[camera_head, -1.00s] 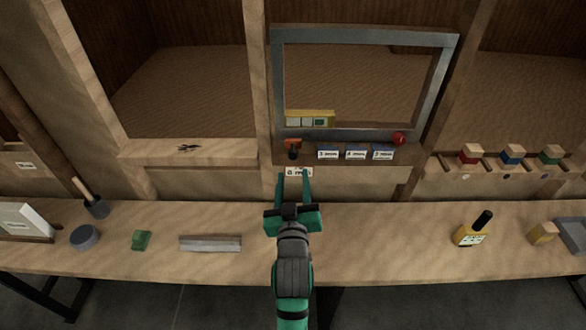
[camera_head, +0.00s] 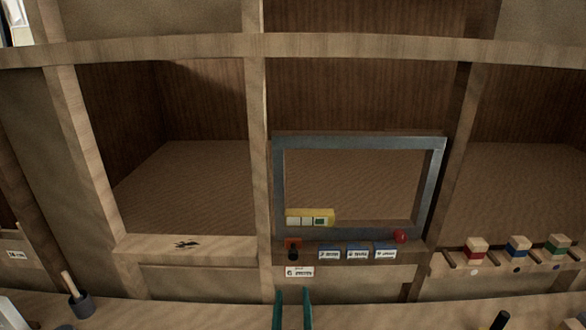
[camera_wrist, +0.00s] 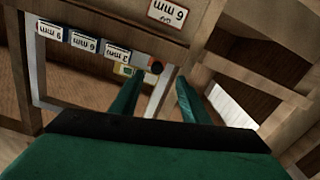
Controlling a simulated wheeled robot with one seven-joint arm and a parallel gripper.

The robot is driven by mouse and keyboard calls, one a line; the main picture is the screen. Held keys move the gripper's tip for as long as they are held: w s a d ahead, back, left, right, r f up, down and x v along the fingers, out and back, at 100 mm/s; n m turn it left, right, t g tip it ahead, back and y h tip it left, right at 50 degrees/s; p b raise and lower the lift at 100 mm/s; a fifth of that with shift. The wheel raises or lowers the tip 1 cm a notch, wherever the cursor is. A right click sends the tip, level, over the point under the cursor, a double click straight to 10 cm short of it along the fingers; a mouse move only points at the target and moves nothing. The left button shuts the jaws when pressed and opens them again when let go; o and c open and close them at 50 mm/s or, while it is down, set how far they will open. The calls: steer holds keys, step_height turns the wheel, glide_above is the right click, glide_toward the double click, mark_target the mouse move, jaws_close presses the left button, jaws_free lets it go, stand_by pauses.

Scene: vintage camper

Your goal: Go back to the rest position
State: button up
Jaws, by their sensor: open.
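My gripper (camera_head: 292,297) shows at the bottom centre of the head view, with only its two green fingers in sight. The fingers are apart, with nothing visible between them. They are below a small white label (camera_head: 300,271) on the shelf's front edge. In the wrist view my gripper (camera_wrist: 158,98) also has its fingers spread and empty, pointing toward the shelf front. The rest of my arm is out of the head view.
A grey metal frame (camera_head: 279,190) stands on the middle shelf, with a yellow block (camera_head: 310,217) inside it. Coloured blocks (camera_head: 517,247) sit at right. The workbench (camera_head: 180,310) shows along the bottom.

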steer(key=s+f+m+g, duration=0.1)
steer(key=s+f, duration=1.3)
steer(key=s, duration=0.4)
steer(key=s+f+m+g, duration=0.1)
steer(key=s, duration=1.9)
steer(key=shift+s+d+f+g, duration=0.15)
steer(key=shift+s+f+g, duration=0.1)
steer(key=shift+f+g, duration=0.1)
steer(key=shift+s, duration=0.1)
